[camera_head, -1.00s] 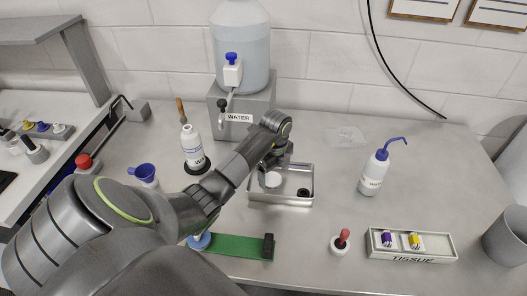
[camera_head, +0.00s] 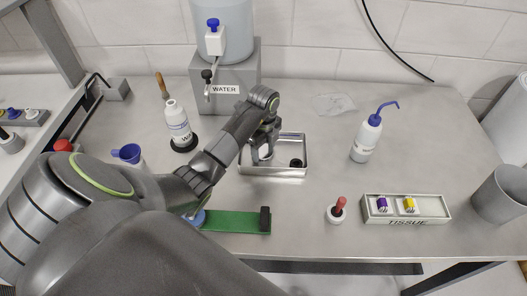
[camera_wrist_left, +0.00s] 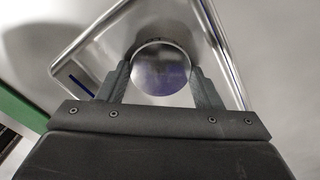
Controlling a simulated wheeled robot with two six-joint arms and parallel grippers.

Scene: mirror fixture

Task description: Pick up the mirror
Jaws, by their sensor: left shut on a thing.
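The mirror is a round disc (camera_wrist_left: 160,72) with a shiny face. In the left wrist view it sits between the two fingers of my left gripper (camera_wrist_left: 162,88), which are shut on its sides. In the head view my left gripper (camera_head: 263,157) reaches down into a shallow metal tray (camera_head: 272,172), and the pale edge of the mirror shows at its fingers. The tray's wall lies around the mirror in the wrist view. I cannot tell whether the mirror touches the tray floor. My right gripper is not in view.
A small black part (camera_head: 296,163) lies in the tray. A white bottle (camera_head: 178,127) and a water tank (camera_head: 222,85) stand behind. A green strip (camera_head: 236,221) lies in front. A wash bottle (camera_head: 367,137), a red-topped dropper bottle (camera_head: 337,211) and a tissue box (camera_head: 404,210) are at right.

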